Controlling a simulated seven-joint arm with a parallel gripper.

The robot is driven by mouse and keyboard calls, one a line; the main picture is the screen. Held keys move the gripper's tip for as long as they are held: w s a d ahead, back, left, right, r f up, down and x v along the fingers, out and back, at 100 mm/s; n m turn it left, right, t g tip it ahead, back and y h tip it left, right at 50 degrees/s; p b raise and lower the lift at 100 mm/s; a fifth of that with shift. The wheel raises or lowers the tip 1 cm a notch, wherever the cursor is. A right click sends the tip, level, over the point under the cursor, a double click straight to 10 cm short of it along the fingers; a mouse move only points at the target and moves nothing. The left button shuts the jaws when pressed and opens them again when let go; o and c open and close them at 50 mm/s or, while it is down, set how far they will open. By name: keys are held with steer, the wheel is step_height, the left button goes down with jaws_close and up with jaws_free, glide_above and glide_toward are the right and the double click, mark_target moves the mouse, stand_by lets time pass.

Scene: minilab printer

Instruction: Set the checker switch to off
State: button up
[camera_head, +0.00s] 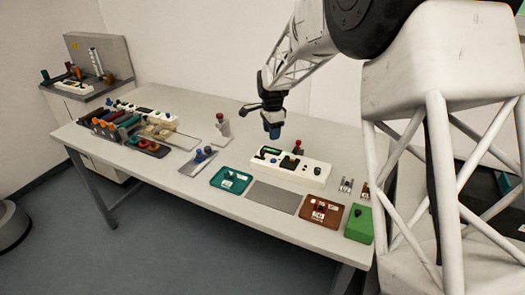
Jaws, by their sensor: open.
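A long white device (310,174) with a small dark green screen, dark parts and a blue button lies on the right half of the table. It may be the checker; no readable label shows. Its switch and the switch position are too small to tell. A red-topped knob (298,145) stands at its back edge. My gripper (273,131) hangs above the table, pointing down, up and behind the left end of this device. It looks empty and apart from everything. A second white device with a screen (146,111) lies at the table's far left.
A teal tray (216,182), a bare grey plate (272,198), a brown tray (335,222) and a green box (358,228) line the front edge. A red-topped stand (221,128) is at the back. A rack of coloured items (118,133) fills the left end.

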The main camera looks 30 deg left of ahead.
mark_target(262, 155)
steer(key=a, duration=0.1)
steer(key=a+f, duration=0.2)
steer(key=shift+w+a+f, duration=0.1)
steer(key=shift+a+f, duration=0.15)
steer(key=shift+a, duration=0.15)
steer(key=shift+f, duration=0.1)
steer(key=shift+f, duration=3.8)
jaws_close()
